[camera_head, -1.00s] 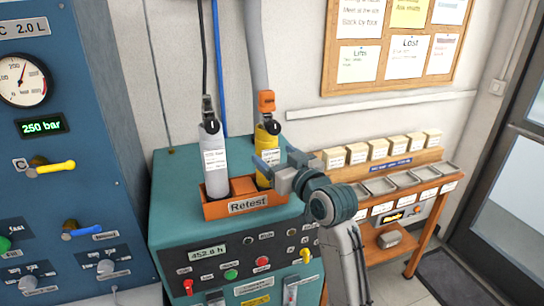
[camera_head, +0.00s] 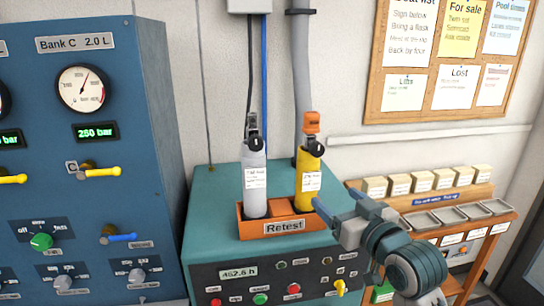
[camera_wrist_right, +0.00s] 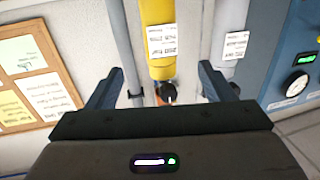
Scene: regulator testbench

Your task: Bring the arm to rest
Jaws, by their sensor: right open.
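My right gripper (camera_head: 335,203) is open and empty, just to the right of and in front of the yellow cylinder (camera_head: 308,182). A gap shows between its fingers and the cylinder in the head view. The yellow cylinder stands upright in the orange "Retest" rack (camera_head: 250,229), beside a grey cylinder (camera_head: 255,185). In the right wrist view, the open fingers (camera_wrist_right: 160,88) show nothing held; the yellow cylinder (camera_wrist_right: 158,45) appears beyond them, upside down. My left gripper is out of view.
The rack sits on a teal test bench (camera_head: 215,200). A blue gauge panel (camera_head: 100,130) stands at left. At right is a wooden shelf (camera_head: 490,235) with boxes and trays. A pinboard (camera_head: 425,60) hangs behind. Free air lies above the shelf.

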